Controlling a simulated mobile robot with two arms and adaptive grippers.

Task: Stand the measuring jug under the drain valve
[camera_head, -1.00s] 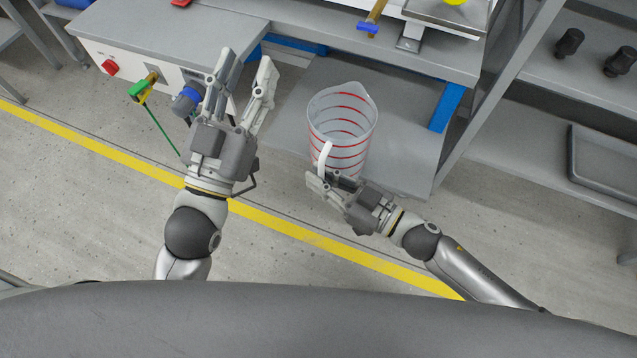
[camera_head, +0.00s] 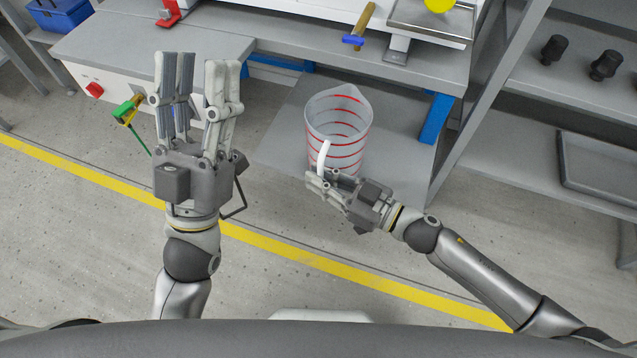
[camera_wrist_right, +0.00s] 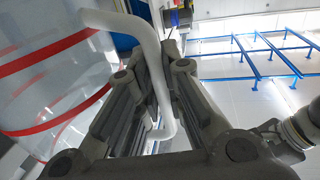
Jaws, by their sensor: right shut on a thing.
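The clear measuring jug (camera_head: 340,125) with red rings looks upright and empty, over the grey lower shelf (camera_head: 285,145). I cannot tell whether its base touches the shelf. My right gripper (camera_head: 322,184) is shut on its white handle; in the right wrist view the handle (camera_wrist_right: 150,50) runs between the fingers, beside the jug wall (camera_wrist_right: 45,75). A green-handled valve (camera_head: 128,108) is on the white panel at left. My left gripper (camera_head: 200,75) is open and empty before that panel.
The grey bench top (camera_head: 300,35) overhangs the back of the lower shelf. A blue upright (camera_head: 436,118) and grey frame stand right of the jug. A red button (camera_head: 95,90) is on the left panel. A shelf with black parts (camera_head: 605,65) and a tray (camera_head: 610,175) is at right.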

